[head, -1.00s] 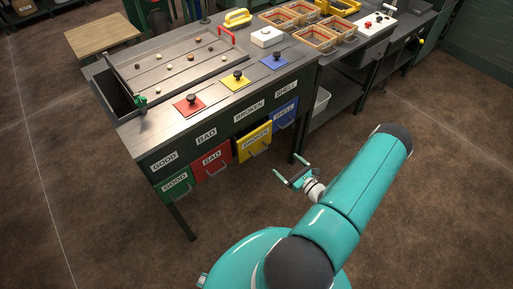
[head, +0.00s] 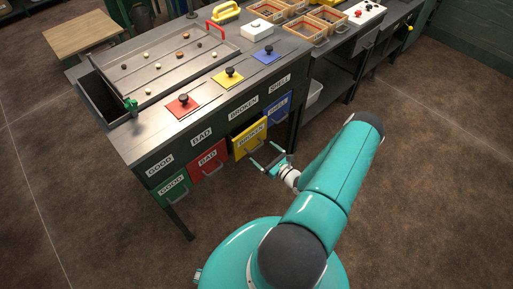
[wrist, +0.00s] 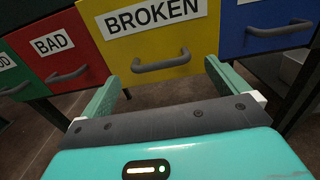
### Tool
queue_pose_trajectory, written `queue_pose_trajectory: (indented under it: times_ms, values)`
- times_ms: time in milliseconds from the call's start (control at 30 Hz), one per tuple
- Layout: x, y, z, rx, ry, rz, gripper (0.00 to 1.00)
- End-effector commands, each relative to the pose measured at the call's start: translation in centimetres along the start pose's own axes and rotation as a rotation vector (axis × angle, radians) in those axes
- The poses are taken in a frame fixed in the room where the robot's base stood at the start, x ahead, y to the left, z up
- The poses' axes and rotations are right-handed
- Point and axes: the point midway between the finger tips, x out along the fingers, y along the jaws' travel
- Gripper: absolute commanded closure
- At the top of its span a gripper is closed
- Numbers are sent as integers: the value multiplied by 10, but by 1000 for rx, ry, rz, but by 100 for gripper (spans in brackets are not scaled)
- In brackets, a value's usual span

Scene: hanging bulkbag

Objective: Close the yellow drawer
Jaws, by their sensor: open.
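The yellow drawer (head: 250,138), labelled BROKEN, is in the workbench front between the red and blue drawers. In the head view it juts out a little past its neighbours. In the wrist view the yellow drawer front (wrist: 152,45) is straight ahead, with its grey handle (wrist: 161,64) low on it. My gripper (head: 268,157) is open and empty, just in front of and below the yellow drawer. In the wrist view its two green fingers (wrist: 163,85) spread to either side of the handle, and contact with the drawer cannot be told.
The red BAD drawer (head: 209,160) and green GOOD drawer (head: 171,187) are to the left, the blue SHELL drawer (head: 278,107) to the right. A bench leg (head: 178,221) stands at the left. The brown floor (head: 420,190) is clear on the right.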

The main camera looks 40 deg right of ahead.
Motion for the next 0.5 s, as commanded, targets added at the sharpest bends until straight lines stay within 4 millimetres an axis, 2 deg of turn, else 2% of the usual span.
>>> queue_pose_trajectory:
  times_ms: [100, 200, 333, 500]
  values:
    - [23, 1, 0, 1, -1, 2, 1]
    - [37, 1, 0, 1, 1, 1, 1]
    - [48, 1, 0, 1, 0, 1, 1]
    - [50, 0, 0, 1, 0, -1, 1]
